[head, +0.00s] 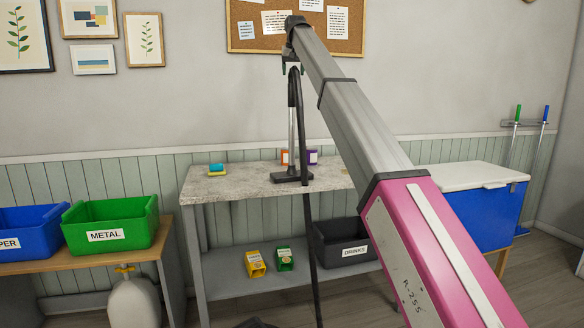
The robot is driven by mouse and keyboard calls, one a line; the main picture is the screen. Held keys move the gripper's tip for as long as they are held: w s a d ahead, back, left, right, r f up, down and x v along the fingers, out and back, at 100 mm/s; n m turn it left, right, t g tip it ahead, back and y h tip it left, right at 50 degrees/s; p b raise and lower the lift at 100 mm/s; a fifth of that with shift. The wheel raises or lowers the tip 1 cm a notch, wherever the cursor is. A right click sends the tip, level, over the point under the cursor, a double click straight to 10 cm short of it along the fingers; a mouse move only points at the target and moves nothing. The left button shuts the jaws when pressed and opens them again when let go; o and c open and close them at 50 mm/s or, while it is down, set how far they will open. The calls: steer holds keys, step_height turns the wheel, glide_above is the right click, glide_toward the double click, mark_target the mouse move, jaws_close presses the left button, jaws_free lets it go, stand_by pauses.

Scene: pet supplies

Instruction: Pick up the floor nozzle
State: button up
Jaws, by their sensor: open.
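The floor nozzle (291,178) is a flat black head resting on the grey tabletop (240,183). A grey tube stands upright from it, with a black curved top from which a dark hose (307,225) hangs down past the table's front edge. My gripper (292,69) is open, pointing down from the end of my arm, at the top of the tube. The dark parts overlap there, so I cannot tell whether its fingers are around the tube or in front of it.
A sponge (217,170) lies at the tabletop's left; an orange box (285,157) and a purple box (312,157) stand behind the tube. The lower shelf holds yellow (255,264) and green (285,259) containers and a DRINKS bin (345,250). The tabletop's left half is mostly clear.

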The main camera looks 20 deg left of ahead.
mark_target(291, 89)
steer(key=x, duration=0.8)
steer(key=shift+w+a+f, duration=0.1)
steer(key=shift+a+f, duration=0.1)
steer(key=shift+a, duration=0.05)
steer(key=c, duration=1.1)
